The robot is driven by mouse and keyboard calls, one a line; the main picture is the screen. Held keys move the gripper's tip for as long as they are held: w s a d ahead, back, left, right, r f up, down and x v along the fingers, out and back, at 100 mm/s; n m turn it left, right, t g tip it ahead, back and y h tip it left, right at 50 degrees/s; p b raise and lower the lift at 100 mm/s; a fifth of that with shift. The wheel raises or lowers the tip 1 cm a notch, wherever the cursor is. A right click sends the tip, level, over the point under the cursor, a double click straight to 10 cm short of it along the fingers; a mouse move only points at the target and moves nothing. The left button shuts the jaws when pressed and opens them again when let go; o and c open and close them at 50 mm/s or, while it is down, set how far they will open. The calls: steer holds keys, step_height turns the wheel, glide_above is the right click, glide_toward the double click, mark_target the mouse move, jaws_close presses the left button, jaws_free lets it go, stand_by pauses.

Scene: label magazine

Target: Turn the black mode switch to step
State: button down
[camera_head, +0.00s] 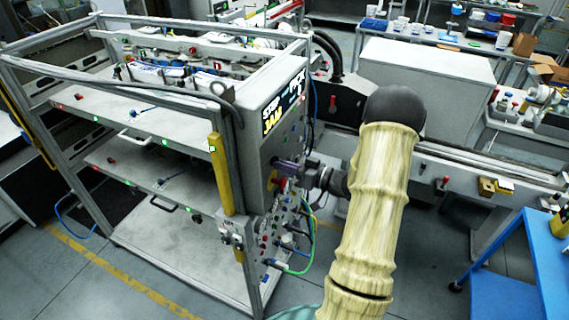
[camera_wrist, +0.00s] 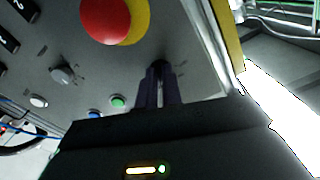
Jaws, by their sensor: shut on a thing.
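The black mode switch (camera_wrist: 160,65) is on the grey control panel (camera_wrist: 130,62) in the wrist view. Only a small dark part of it shows at the tips of my gripper (camera_wrist: 160,76). The dark fingers are close together on the switch and hide most of it, so its exact setting cannot be read. In the head view my gripper (camera_head: 283,167) reaches from the right to the panel face on the end of the machine frame, and the switch is hidden there.
A red emergency button (camera_wrist: 105,18) on a yellow base sits close to the fingers. A grey knob (camera_wrist: 62,74), a green button (camera_wrist: 118,101) and a blue button (camera_wrist: 94,113) are nearby. Cables (camera_head: 308,240) hang below the panel. A blue cart (camera_head: 545,250) stands at right.

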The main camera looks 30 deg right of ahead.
stand_by(0.4)
steer(key=c, duration=1.6)
jaws_free()
steer(key=shift+o, duration=0.2)
steer(key=b+v, duration=0.7)
steer(key=v, duration=1)
steer(key=shift+s+d, duration=0.2)
steer(key=shift+f, duration=0.1)
